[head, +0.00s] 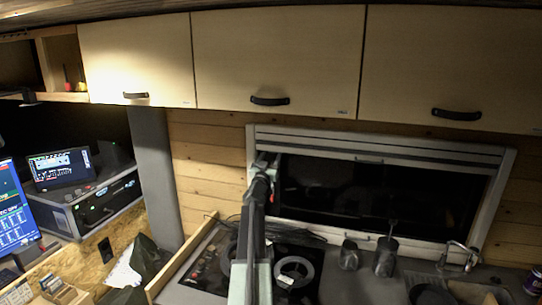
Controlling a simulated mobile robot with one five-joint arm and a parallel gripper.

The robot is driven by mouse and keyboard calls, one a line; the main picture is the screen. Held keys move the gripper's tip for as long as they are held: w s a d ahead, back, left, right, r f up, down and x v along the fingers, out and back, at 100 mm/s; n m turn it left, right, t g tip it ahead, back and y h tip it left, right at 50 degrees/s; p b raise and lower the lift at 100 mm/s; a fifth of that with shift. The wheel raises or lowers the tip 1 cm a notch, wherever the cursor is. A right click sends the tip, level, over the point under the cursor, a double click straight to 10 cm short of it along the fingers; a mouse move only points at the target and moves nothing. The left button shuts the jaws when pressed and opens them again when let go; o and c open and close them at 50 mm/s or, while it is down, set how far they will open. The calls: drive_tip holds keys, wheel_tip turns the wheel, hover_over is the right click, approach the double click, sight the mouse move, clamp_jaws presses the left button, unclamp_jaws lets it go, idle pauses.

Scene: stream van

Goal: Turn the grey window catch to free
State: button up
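The window (375,195) is a dark pane in a pale grey frame (380,139), set in the wood-plank wall below the cupboards. I cannot clearly make out a grey catch on it. Small details along the lower frame edge are too small to identify, and my arm covers part of the window's left side. My arm reaches up from the bottom middle. My gripper (268,163) is at the upper left of the window, in front of the left frame post. Its fingers are small and dark here, so I cannot tell whether they are open or touching anything.
Three cupboard doors (278,62) with black handles hang above the window. Below it are a black hob (240,262), dark cups (386,255), a tap (460,257) and a sink area. A grey post (155,175) and screens (62,168) stand left.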

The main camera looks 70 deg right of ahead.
clamp_jaws()
drive_tip(key=shift+w+m+g, duration=0.2)
drive_tip(key=shift+m+g, duration=0.4)
drive_tip(key=shift+m, duration=0.6)
drive_tip(key=shift+m+g, duration=0.6)
drive_tip(key=shift+m, duration=0.4)
drive_tip(key=shift+o, duration=0.9)
unclamp_jaws()
drive_tip(key=b+v, duration=0.2)
drive_tip(key=v, duration=0.5)
drive_tip(key=shift+a+b, duration=0.3)
drive_tip(key=shift+a, duration=0.15)
